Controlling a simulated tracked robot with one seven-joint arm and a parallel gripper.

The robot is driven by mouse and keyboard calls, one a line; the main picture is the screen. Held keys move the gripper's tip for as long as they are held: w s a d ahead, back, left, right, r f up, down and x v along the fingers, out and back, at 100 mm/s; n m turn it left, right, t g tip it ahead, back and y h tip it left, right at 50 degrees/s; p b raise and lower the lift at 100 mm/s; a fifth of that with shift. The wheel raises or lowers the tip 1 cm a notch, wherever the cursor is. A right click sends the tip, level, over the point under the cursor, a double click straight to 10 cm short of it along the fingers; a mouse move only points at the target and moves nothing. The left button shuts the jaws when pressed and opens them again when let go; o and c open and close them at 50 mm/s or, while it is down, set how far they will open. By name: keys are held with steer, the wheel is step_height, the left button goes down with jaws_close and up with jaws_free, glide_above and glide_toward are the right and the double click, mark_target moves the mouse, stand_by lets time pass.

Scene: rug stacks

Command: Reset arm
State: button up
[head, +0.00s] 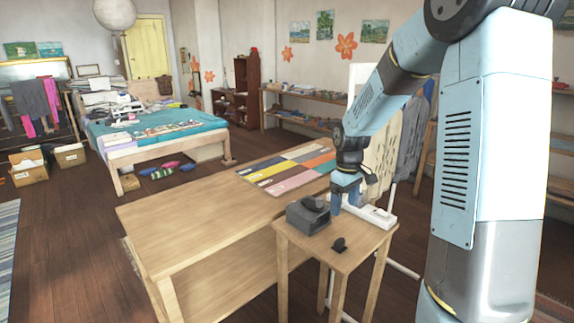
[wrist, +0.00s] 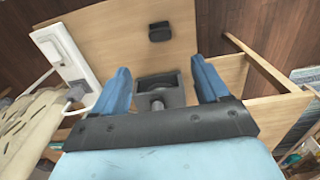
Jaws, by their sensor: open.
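My gripper (wrist: 160,92) is open, with its two blue fingers spread apart and nothing between them that I can see held. In the head view my gripper (head: 347,196) is low over the small wooden side table (head: 327,250). A grey box-like holder (head: 308,218) with a dark top stands on that table, just left of the fingers. In the wrist view the grey holder (wrist: 158,88) shows beyond and between the fingers. Whether a finger touches it I cannot tell. My arm reaches down from the upper right.
A small black object (head: 339,245) lies near the side table's front. A white power strip (head: 376,215) lies at its back right. A long wooden table (head: 205,225) adjoins on the left, mostly bare, with coloured swatches (head: 285,170) at its far end. A clothes rack stands behind.

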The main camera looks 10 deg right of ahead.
steer(key=s+a+r+m+t+h, duration=0.1)
steer(key=s+a+r+m+t, duration=0.2)
steer(key=s+r, duration=1.15)
steer(key=s+r+m+t+y, duration=0.1)
steer(key=s+r+m, duration=0.3)
steer(key=s, duration=0.9)
steer(key=shift+s+d+r+t, duration=0.25)
steer(key=shift+d+r+t, duration=0.1)
steer(key=shift+t, duration=0.45)
